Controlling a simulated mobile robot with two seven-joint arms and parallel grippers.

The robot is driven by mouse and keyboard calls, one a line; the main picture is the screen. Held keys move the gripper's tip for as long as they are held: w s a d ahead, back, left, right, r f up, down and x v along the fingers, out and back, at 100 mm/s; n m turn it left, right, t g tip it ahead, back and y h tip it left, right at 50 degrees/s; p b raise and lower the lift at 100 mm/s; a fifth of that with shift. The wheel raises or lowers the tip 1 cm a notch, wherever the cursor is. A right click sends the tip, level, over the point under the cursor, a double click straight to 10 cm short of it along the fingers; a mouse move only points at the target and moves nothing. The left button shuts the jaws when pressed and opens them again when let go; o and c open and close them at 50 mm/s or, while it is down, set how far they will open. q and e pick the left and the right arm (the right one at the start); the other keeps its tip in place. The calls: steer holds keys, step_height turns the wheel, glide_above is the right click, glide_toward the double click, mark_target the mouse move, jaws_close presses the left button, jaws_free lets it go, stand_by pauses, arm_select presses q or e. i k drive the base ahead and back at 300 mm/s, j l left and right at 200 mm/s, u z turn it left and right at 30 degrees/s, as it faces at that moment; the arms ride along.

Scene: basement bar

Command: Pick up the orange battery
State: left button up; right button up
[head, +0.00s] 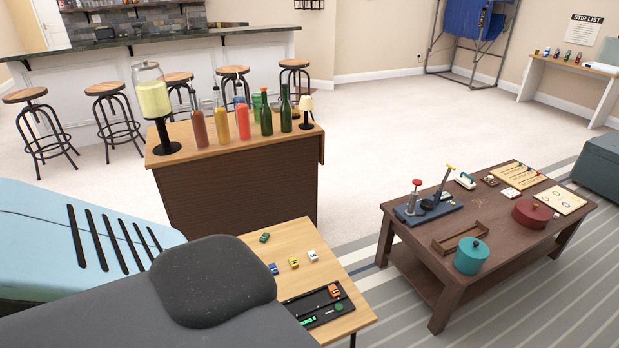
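A small orange object (334,291), likely the orange battery, sits on a black tray (322,301) on a small light-wood table (283,235); it is too small to make out clearly. A green object (308,320) also lies on the tray, near its front left. Neither of my grippers is in view, and no gripper shows near the orange object.
Small green (264,237), blue (273,268), yellow (293,263) and white (312,255) objects sit behind the tray. A cabinet (240,185) with bottles stands behind. A dark coffee table (400,235) with a teal pot (471,257) stands right. Carpet beyond is clear.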

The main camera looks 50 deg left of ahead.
mark_target(331, 289)
steer(key=i+j+u, duration=0.1)
steer(key=i+u, duration=0.2)
steer(key=u, duration=0.15)
steer(key=i+u, duration=0.4)
steer(key=i+l+u, duration=0.2)
steer(key=u, duration=0.25)
